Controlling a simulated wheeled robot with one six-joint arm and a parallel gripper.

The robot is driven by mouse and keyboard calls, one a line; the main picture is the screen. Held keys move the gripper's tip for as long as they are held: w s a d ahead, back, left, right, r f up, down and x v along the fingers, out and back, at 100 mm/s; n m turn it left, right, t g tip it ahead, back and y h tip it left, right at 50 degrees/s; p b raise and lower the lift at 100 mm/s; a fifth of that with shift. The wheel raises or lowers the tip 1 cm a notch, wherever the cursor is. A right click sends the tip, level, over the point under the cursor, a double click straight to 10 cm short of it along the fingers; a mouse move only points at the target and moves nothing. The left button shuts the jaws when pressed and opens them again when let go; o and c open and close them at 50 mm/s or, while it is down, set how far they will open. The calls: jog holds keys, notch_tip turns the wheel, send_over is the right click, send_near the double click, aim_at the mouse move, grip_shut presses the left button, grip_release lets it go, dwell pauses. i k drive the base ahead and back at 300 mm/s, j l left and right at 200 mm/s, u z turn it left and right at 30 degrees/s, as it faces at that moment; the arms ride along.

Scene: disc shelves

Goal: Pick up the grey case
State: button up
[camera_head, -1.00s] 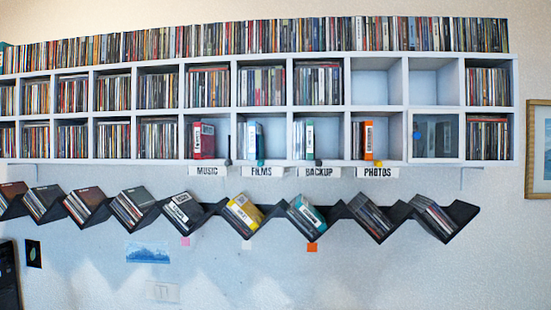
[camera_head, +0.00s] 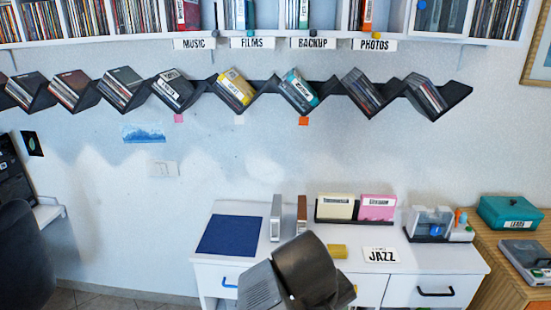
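A grey case (camera_head: 174,90) with a white label leans in a notch of the dark zigzag shelf (camera_head: 462,92), left of a yellow case (camera_head: 236,88) and a teal case (camera_head: 298,90). On the white desk (camera_head: 232,208), a slim silver-grey upright block (camera_head: 276,218) stands beside a brown one (camera_head: 301,214). I cannot tell whether that block is a case. Dark parts of my own arm rise at the bottom middle, in front of the desk. My gripper's fingers do not show.
The desk holds a blue mat (camera_head: 227,235), a cream box (camera_head: 335,206), a pink box (camera_head: 378,207) and a JAZZ card (camera_head: 381,255). A teal box (camera_head: 508,212) sits on the wooden table at right. A dark chair (camera_head: 22,255) stands at left. Wall between shelf and desk is mostly clear.

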aim_at(277, 210)
jog(key=i+l+u, duration=0.15)
jog(key=u, duration=0.2)
jog(key=i+l+u, duration=0.2)
jog(key=i+u, duration=0.15)
jog(key=i+l+u, duration=0.35)
jog(key=k+j, duration=0.05)
jog(key=k, duration=0.05)
